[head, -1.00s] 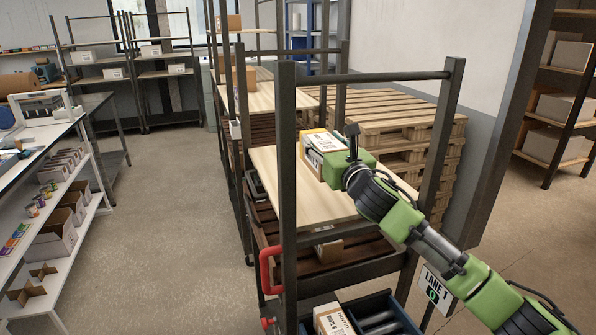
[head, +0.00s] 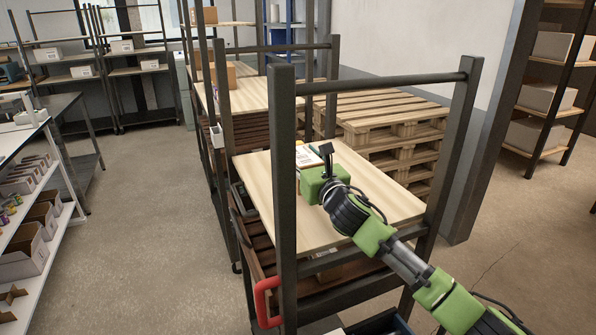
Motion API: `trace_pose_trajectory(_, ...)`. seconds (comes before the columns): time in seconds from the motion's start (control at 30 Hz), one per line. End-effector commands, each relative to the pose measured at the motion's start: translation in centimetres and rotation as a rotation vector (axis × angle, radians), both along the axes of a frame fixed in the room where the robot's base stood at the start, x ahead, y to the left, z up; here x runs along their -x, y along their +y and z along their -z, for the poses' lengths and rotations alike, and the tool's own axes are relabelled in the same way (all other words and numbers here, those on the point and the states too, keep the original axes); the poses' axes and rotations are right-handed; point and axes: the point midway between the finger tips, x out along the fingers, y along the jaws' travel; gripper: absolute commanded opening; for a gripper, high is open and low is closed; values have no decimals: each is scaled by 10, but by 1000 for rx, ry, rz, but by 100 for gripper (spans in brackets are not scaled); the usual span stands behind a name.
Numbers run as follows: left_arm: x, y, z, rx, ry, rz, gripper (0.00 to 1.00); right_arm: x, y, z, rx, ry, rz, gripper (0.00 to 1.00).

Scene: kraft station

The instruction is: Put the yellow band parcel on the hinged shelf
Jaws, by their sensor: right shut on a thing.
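The yellow band parcel (head: 307,155) is over the far-left part of the hinged shelf, a pale wooden board (head: 382,196) in a dark metal frame. Only its top with a white label and a little of its side show; my gripper hides the rest. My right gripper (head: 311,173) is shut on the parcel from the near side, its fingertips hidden. I cannot tell whether the parcel's underside touches the board. My left gripper is not in view.
Dark frame posts (head: 284,185) and a top crossbar (head: 385,82) stand around the shelf. A red handle (head: 267,301) is on the near-left post. Stacked pallets (head: 385,125) stand behind. Most of the board is bare.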

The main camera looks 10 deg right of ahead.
Motion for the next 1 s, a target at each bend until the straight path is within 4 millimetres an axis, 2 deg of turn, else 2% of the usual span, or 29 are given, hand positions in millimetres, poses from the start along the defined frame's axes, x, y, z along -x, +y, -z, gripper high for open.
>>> trace_pose_trajectory(0.1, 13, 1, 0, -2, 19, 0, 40, 0, 1, 7, -2, -5, -1, 18)
trace_pose_trajectory(0.2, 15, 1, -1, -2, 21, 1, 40, 0, 1, 18, -2, -1, 0, 18)
trace_pose_trajectory(0.4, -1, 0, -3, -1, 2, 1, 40, 0, 1, 43, -2, -2, 0, 18)
trace_pose_trajectory(0.53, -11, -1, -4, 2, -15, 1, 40, 0, 0, 43, 0, -5, -1, 18)
trace_pose_trajectory(0.7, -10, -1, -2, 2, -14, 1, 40, 0, 0, 45, 0, -4, -1, 18)
trace_pose_trajectory(0.73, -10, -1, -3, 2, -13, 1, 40, 0, 0, 47, 1, -1, 0, 55)
trace_pose_trajectory(0.77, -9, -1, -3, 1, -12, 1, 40, 0, 0, 46, 1, -1, 0, 63)
trace_pose_trajectory(0.8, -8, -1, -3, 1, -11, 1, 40, 0, 0, 46, 1, -1, 0, 67)
trace_pose_trajectory(1.0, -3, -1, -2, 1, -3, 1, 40, 0, 0, 46, 1, -1, 0, 67)
